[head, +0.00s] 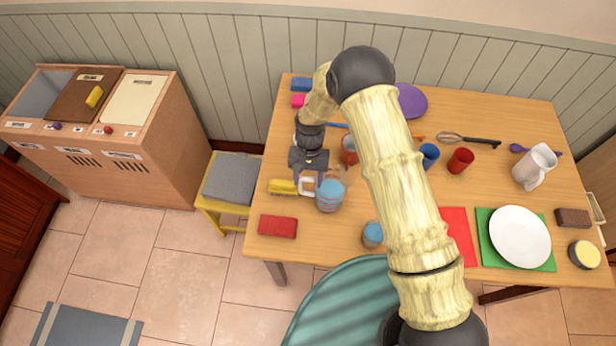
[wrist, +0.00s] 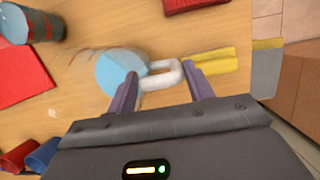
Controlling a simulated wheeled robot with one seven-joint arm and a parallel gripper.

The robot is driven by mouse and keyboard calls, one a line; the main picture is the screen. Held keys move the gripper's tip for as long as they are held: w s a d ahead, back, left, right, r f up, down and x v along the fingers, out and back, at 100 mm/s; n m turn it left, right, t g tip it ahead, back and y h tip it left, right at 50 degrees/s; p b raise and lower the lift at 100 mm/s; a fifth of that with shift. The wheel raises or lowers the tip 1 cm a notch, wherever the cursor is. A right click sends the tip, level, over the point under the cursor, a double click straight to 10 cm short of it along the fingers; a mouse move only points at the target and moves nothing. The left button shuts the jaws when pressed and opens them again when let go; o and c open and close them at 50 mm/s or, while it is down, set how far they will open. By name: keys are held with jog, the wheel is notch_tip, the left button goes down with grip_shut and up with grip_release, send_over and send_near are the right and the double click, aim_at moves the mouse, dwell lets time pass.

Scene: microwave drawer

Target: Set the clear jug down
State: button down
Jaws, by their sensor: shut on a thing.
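The clear jug (head: 330,196) has light blue inside and a pale handle. It is near the left part of the wooden table (head: 370,258). My gripper (head: 309,179) is at the handle side of the jug. In the wrist view the jug (wrist: 118,70) looks partly blurred, and its white handle (wrist: 162,76) lies between my two fingers, with my gripper (wrist: 161,84) shut on it. The jug looks upright. I cannot tell whether its base touches the table.
A yellow block (head: 283,187) lies close left of the handle, and a red block (head: 278,226) in front. A blue-topped cup (head: 373,234) stands to the right. Bare wood shows between the red block and that cup. A white plate (head: 520,236) is far right.

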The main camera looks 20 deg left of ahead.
jog(key=shift+f, duration=0.1)
jog(key=c, duration=0.6)
grip_release()
jog(key=b+v, duration=0.2)
jog(key=v, duration=1)
jog(key=shift+b, duration=0.4)
jog(key=shift+d, duration=0.1)
